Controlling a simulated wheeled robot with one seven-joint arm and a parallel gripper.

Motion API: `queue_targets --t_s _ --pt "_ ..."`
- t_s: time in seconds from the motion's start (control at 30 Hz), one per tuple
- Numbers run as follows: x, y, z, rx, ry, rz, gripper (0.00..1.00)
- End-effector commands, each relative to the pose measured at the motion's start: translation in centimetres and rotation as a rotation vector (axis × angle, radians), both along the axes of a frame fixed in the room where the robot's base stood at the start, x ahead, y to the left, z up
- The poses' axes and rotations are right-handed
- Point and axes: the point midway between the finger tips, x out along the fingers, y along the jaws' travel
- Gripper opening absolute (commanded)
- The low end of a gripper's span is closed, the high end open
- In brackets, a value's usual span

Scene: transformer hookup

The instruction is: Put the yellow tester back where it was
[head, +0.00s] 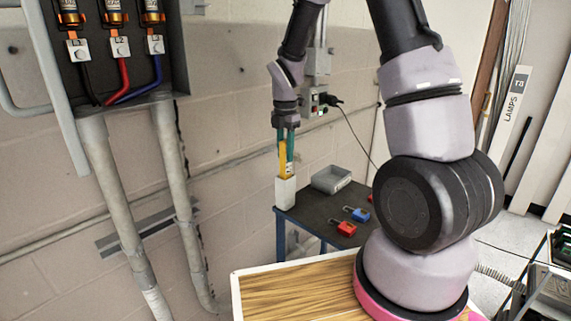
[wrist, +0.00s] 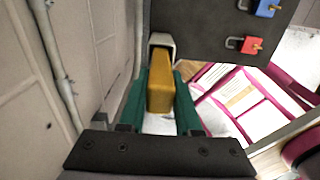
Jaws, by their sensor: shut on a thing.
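The yellow tester (head: 283,158) is upright between the teal fingers of my gripper (head: 287,150), which is shut on it. Its lower end meets the mouth of a pale grey holder (head: 285,192) at the near left corner of the dark-topped table (head: 318,207). In the wrist view the tester (wrist: 160,92) lies between both fingers (wrist: 160,108), and its far end overlaps the holder opening (wrist: 161,40). I cannot tell how deep it sits inside.
A grey tray (head: 331,179), a red padlock (head: 346,228) and a blue padlock (head: 357,213) are on the table. A block wall is close behind and left. An open electrical box (head: 118,50) with conduits is at the left. A wooden-topped surface (head: 300,290) is in front.

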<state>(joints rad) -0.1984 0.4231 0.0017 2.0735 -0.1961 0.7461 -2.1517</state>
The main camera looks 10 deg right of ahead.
Motion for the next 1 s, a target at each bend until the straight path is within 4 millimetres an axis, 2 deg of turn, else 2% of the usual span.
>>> queue_targets --t_s 0.1,0.23,0.57,0.6,0.67,1.0 --pt "-0.1 0.0 -2.1 -0.001 0.005 0.000 0.00" --pt "-0.1 -0.1 -3.6 -0.001 0.003 0.000 0.00" --pt "-0.1 0.0 -4.0 0.000 0.002 -0.001 0.00" --pt "-0.1 0.0 -4.0 0.000 0.002 -0.001 0.40" --pt "-0.1 0.0 -4.0 0.000 0.002 -0.001 0.62" --pt "0.0 0.0 -3.8 -0.001 0.001 -0.001 0.62"
